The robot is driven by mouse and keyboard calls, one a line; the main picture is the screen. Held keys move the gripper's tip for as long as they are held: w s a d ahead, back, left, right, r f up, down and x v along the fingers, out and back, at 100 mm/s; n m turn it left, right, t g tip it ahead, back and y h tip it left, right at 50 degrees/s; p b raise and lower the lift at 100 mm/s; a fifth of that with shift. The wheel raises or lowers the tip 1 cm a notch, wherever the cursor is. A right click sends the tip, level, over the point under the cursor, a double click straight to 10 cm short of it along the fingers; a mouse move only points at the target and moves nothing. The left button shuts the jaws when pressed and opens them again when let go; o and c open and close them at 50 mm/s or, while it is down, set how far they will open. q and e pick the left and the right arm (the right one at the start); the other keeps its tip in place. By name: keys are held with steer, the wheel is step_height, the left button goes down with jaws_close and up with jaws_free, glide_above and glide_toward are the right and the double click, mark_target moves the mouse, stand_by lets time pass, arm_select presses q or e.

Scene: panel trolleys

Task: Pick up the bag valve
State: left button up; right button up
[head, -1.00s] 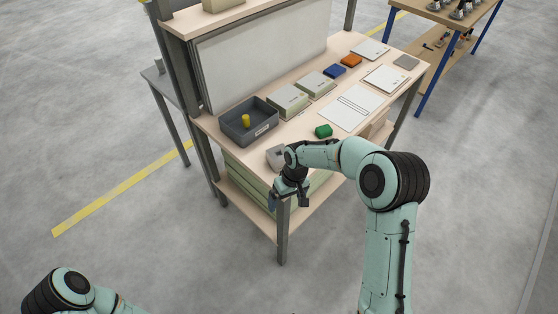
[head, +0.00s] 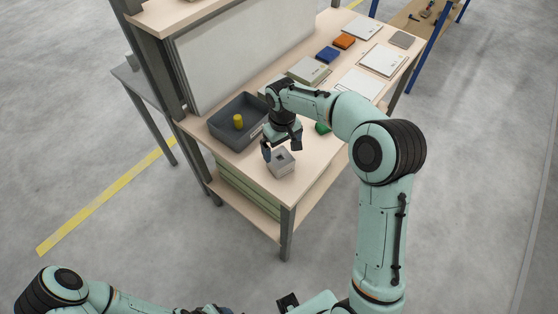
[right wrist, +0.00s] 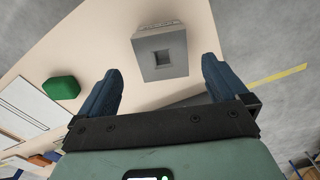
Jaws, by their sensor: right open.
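No label in view marks the bag valve, and I cannot tell which object it is. A grey block with a square hole (head: 281,166) stands on the near corner of the bench. A yellow cylinder (head: 238,121) stands in a dark grey bin (head: 226,140). My right gripper (head: 282,148) is open and empty above the grey block. In the right wrist view the grey block (right wrist: 160,60) shows between and beyond the open fingers, apart from them. My left gripper (head: 262,306) shows only partly at the bottom edge, so its jaws are unclear.
A green block (head: 322,128) lies right of my right gripper, partly behind my arm. Blue (head: 328,54) and orange (head: 344,41) blocks, a flat box (head: 309,70) and white sheets (head: 382,60) lie farther back. A white panel (head: 240,55) stands behind the bin.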

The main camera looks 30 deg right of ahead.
mark_target(280, 161)
steer(key=f, duration=0.8)
steer(key=shift+w+a+f, duration=0.15)
steer(key=shift+w+f, duration=0.05)
steer(key=shift+f, duration=0.1)
steer(key=c, duration=1.4)
steer(key=shift+r, duration=0.15)
